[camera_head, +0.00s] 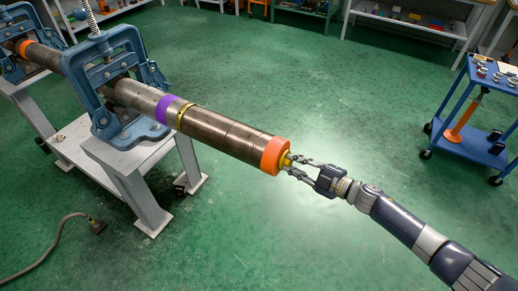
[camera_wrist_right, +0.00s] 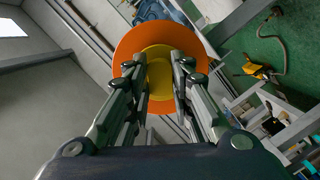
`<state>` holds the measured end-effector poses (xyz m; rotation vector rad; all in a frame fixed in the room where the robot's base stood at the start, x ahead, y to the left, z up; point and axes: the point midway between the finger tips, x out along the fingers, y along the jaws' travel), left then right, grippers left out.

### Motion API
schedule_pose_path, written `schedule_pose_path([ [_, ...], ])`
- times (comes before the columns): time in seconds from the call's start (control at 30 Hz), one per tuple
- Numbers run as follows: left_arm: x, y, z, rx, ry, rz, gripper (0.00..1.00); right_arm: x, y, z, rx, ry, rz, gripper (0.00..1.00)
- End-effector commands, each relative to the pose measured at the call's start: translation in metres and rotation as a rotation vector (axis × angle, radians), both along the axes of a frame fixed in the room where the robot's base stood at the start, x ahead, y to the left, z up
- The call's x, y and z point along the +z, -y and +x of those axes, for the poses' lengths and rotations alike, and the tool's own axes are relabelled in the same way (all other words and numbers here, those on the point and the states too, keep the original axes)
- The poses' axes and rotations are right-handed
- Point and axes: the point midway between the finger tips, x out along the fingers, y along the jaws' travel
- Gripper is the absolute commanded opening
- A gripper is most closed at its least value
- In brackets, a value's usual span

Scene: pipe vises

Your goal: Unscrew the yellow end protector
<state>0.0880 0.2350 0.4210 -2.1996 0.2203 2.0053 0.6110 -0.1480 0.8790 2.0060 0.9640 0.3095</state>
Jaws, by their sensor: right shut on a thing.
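The yellow end protector (camera_head: 287,159) sits at the near right end of the long metal pipe (camera_head: 222,132), just past an orange band (camera_head: 274,155). My right gripper (camera_head: 289,164) is shut on the yellow protector, coming in from the right in line with the pipe. In the right wrist view, the yellow protector (camera_wrist_right: 159,72) lies between the two fingers (camera_wrist_right: 161,85), with the orange ring (camera_wrist_right: 133,48) around it. The fingers hide part of the protector's sides. My left gripper is in neither view.
A blue pipe vise (camera_head: 107,75) on a grey stand (camera_head: 125,163) holds the pipe, which also has a purple band (camera_head: 168,108). A blue cart (camera_head: 480,115) stands at the right. A hose (camera_head: 50,243) lies at lower left. Green floor around the pipe's end is clear.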

Motion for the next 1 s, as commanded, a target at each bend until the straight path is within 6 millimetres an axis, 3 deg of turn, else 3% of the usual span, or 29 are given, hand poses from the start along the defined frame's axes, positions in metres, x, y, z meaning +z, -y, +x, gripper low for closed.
schedule_pose_path([
  [1.0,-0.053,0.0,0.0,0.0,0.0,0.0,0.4,-0.004,0.0,-0.001,0.0,0.372,-0.251,0.0],
])
